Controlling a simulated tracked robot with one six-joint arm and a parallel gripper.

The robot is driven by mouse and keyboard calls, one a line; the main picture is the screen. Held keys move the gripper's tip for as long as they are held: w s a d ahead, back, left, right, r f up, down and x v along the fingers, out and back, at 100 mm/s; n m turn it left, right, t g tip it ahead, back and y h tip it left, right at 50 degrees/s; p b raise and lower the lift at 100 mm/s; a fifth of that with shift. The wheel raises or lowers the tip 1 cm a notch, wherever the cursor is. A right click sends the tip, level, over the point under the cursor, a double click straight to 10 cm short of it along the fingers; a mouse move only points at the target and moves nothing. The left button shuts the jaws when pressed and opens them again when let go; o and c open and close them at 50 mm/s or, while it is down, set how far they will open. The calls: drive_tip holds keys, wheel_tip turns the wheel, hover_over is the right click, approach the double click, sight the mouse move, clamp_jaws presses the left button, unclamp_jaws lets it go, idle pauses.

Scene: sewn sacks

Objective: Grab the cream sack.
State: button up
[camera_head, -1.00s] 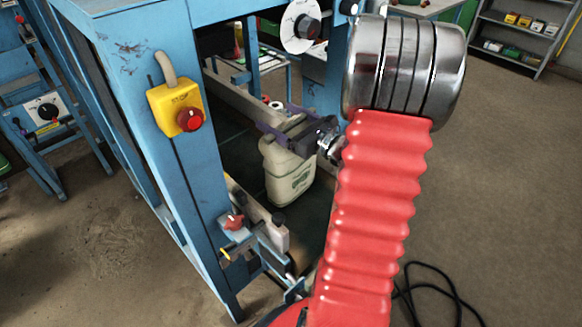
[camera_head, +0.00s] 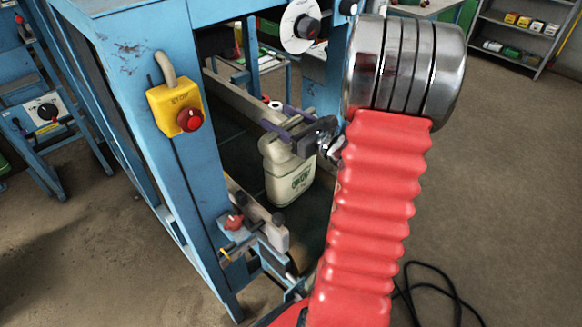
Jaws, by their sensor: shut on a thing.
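The cream sack (camera_head: 291,181) stands upright on the dark floor inside the blue frame. My gripper (camera_head: 279,127), dark with purplish fingers, reaches in from the right and is shut on the top of the cream sack. The fingers hide part of the gathered top. The sack's lower edge looks close to the floor; I cannot tell whether it touches.
A blue post (camera_head: 199,180) with a yellow stop box (camera_head: 172,108) stands left of the sack. A low rail with a red knob (camera_head: 234,222) lies in front. A white dial (camera_head: 299,27) hangs above. Black cable (camera_head: 440,272) lies on the open floor at right.

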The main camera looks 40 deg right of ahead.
drive_tip(key=shift+c, duration=1.4)
drive_tip(key=shift+r, duration=0.15)
clamp_jaws()
drive_tip(key=shift+r, duration=0.1)
wheel_tip(320, 180, up, 10)
drive_tip(key=shift+s, duration=0.1)
